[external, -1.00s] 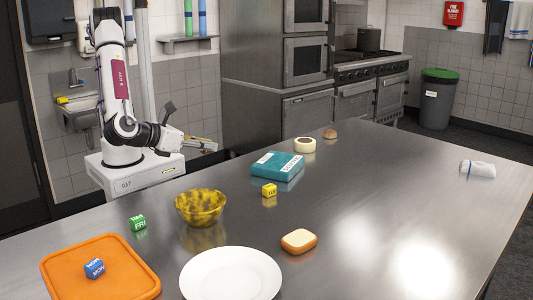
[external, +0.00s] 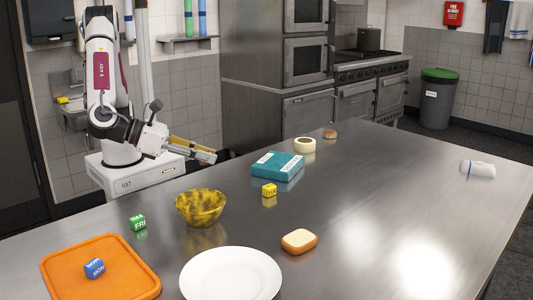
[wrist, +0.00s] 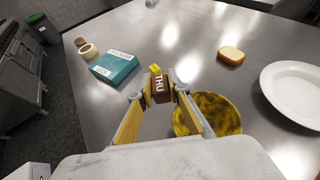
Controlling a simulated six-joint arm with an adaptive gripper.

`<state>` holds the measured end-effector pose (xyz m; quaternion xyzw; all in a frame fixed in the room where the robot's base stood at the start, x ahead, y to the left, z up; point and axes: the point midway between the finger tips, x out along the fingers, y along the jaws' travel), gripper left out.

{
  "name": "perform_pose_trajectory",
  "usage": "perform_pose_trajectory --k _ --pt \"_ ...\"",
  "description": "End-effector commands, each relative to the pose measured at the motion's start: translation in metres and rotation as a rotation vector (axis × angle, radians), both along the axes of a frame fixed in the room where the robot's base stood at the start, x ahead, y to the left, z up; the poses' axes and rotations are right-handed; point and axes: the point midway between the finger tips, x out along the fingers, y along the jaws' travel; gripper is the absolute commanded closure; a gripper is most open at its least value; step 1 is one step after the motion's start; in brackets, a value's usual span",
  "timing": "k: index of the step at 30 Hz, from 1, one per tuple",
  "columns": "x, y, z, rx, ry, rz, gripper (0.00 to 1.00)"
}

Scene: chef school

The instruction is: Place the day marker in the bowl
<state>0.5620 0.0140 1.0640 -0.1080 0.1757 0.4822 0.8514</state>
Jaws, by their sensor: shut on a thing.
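My gripper (wrist: 160,92) is shut on a brown day marker cube (wrist: 159,86) with THU on it, held between the fingertips. In the external view my gripper (external: 211,156) is beyond the table's far left edge, behind the bowl. The mottled yellow-brown bowl (external: 201,208) stands on the table; in the wrist view the bowl (wrist: 218,115) is right of the held cube, partly behind a finger. Other day markers are a green FRI cube (external: 139,223), a blue MON cube (external: 95,268) on the orange tray, and a yellow cube (external: 269,190).
The orange tray (external: 130,279) and white plate (external: 230,278) are in front. A teal box (external: 277,166), tape roll (external: 305,145), brown round item (external: 330,134) and bread-like item (external: 299,241) lie around. A white cloth (external: 478,169) is far right. The table's right half is mostly clear.

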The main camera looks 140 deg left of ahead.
Motion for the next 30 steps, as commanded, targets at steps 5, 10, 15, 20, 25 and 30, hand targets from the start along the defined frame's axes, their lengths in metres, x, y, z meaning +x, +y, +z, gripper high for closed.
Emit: perform_pose_trajectory --k 5,10,15,20,25,30 --pt "0.028 -0.033 0.013 0.012 -0.003 -0.146 0.97" --pt "0.042 -0.052 0.021 0.023 -0.004 -0.226 0.97" --pt "0.046 -0.058 0.023 0.026 -0.002 -0.251 0.97" --pt "0.046 -0.058 0.023 0.027 -0.003 -0.251 0.97" --pt "0.045 -0.058 0.023 0.027 -0.002 -0.250 0.97" --pt "0.045 -0.058 0.020 0.027 -0.002 -0.250 0.97"
